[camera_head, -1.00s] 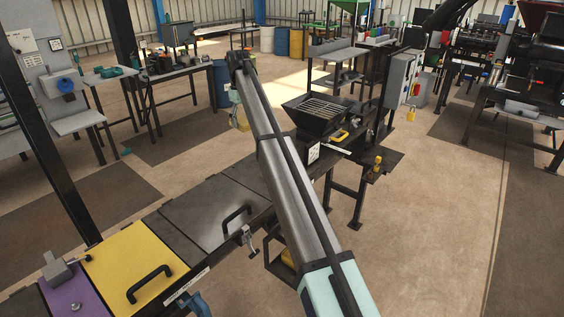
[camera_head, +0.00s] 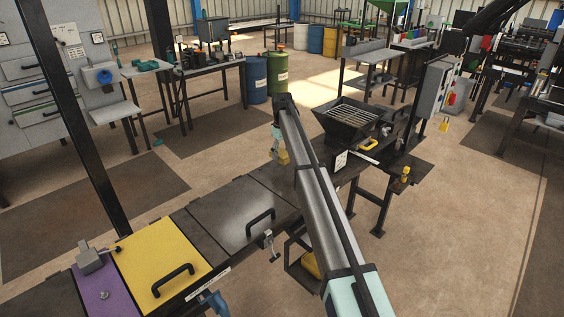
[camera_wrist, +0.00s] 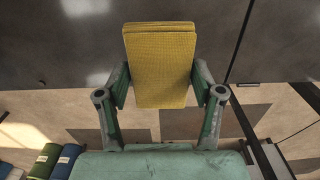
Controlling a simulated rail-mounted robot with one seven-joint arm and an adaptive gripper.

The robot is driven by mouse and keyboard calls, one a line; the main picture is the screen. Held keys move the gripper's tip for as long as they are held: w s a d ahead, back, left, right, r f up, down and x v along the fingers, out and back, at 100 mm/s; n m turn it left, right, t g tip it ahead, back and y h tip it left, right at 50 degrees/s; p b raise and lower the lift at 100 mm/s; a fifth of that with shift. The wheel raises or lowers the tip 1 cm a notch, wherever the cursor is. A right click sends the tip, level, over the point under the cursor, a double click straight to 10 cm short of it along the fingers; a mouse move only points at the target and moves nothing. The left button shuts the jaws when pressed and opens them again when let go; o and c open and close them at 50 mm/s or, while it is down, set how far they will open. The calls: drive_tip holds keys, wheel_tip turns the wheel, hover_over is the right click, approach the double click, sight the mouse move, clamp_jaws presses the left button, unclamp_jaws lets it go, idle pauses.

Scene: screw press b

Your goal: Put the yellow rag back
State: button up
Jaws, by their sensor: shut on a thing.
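The yellow rag shows as a flat folded block in the wrist view (camera_wrist: 160,65). My gripper (camera_wrist: 161,86) is shut on it, one green finger on each side. In the head view the rag (camera_head: 283,157) hangs below my gripper (camera_head: 280,145) at the far end of my arm. It is off the ground, behind the dark machine bench, left of the black hopper (camera_head: 352,118). Another yellow item (camera_head: 311,264) sits in a dark open frame low at the bench's front, partly hidden by my arm.
The bench carries a yellow panel (camera_head: 163,263), a purple panel (camera_head: 105,294) and a grey lid (camera_head: 236,213) with a black handle. A dark post (camera_head: 88,130) stands at left. Blue and green drums (camera_head: 279,75) stand behind. Open floor lies behind the bench and at right.

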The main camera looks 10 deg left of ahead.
sight(282, 171)
drive_tip(key=shift+f+p, duration=0.75)
drive_tip(key=shift+f, duration=2.35)
drive_tip(key=shift+f, duration=0.15)
drive_tip(key=o, duration=1.2)
wheel_tip(282, 171, up, 12)
drive_tip(key=b, duration=0.3)
drive_tip(key=shift+r, duration=0.2)
